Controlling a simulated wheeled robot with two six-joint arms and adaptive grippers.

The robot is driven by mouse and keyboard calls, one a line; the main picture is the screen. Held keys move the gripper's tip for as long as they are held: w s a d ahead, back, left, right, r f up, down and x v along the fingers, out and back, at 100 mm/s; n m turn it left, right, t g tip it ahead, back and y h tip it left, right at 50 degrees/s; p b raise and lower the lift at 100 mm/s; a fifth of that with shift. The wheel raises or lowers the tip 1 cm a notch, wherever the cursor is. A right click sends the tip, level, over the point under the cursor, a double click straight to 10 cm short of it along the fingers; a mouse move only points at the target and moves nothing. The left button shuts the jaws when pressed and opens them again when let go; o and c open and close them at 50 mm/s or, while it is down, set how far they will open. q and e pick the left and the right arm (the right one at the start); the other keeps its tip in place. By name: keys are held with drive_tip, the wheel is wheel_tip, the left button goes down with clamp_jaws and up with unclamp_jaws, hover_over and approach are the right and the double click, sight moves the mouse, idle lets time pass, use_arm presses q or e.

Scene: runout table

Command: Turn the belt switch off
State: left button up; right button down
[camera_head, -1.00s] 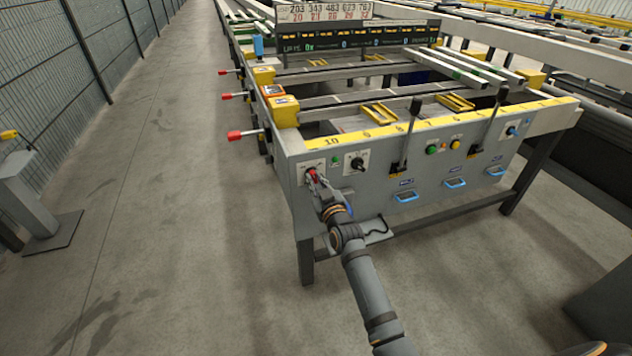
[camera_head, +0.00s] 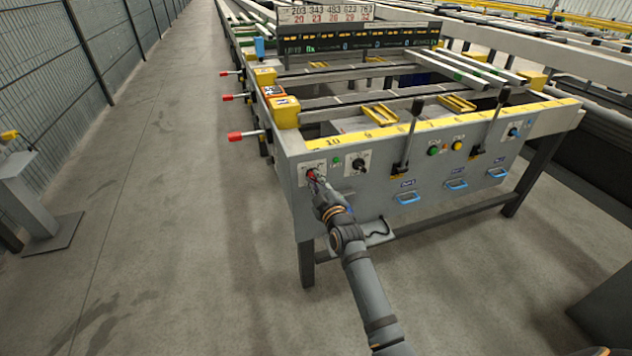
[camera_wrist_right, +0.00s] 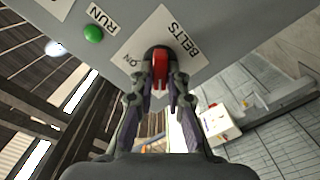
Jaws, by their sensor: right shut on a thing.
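The belt switch (camera_wrist_right: 158,66) is a red handle on a dark round base, on a white plate lettered BELTS and ON. In the head view the switch (camera_head: 311,174) sits at the left end of the table's grey front panel. My right gripper (camera_wrist_right: 160,82) is shut on the red handle, one finger on each side of it. In the head view the right gripper (camera_head: 317,184) reaches the panel from below and hides part of the switch. The handle's exact angle is hard to read. My left gripper is not in view.
A green RUN lamp (camera_wrist_right: 93,34) is beside the switch plate. A black selector knob (camera_head: 359,163) sits just right of the switch. Black levers (camera_head: 407,145), push buttons and blue handles (camera_head: 408,198) are farther right. The floor (camera_head: 180,230) at left is clear.

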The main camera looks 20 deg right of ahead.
idle(0.3)
drive_tip(key=c, duration=1.3)
unclamp_jaws()
drive_tip(key=shift+c, duration=0.2)
drive_tip(key=s, duration=1.2)
drive_tip(key=shift+d, duration=0.2)
